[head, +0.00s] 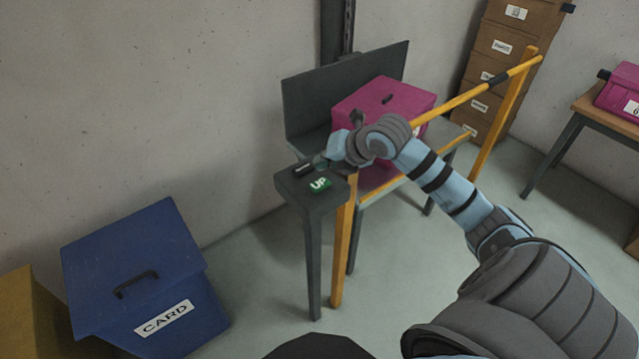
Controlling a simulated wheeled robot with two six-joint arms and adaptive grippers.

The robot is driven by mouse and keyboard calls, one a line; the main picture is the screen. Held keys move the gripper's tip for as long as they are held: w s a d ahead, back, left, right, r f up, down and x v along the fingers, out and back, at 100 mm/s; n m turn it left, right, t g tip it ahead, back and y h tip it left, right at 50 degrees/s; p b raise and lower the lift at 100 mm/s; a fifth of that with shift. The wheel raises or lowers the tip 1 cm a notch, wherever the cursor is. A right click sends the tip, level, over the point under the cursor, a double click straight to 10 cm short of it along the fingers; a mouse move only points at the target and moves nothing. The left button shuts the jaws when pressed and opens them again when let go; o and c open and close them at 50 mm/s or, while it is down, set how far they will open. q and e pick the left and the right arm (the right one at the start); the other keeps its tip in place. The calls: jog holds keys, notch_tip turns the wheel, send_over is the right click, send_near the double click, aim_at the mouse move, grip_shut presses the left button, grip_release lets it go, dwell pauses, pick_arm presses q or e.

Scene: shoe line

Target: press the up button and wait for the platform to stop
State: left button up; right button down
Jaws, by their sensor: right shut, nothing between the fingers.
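The green up button (319,184) with the white word UP sits on top of a dark control post (314,204). A black button (304,170) lies just behind it. My right gripper (322,162) is shut and empty, low over the back right part of the post top, beside the up button. Whether its tips touch anything there I cannot tell. The dark platform (301,98) with a raised back stands behind the post, against a vertical rail (348,22). A magenta box (385,101) rests on it, partly hidden by my arm. My left gripper is not in view.
A yellow guard rail (465,97) runs along the platform's front right side. A blue bin (140,268) labelled CARD stands at lower left. Brown stacked boxes (493,62) stand at the back. A table (599,107) with another magenta box (620,92) is at right.

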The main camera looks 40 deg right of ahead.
aim_at(323, 182)
jog(key=shift+f+b, duration=0.85)
jog(key=shift+f, duration=0.65)
jog(key=shift+f+b, duration=0.35)
jog(key=shift+f, duration=0.05)
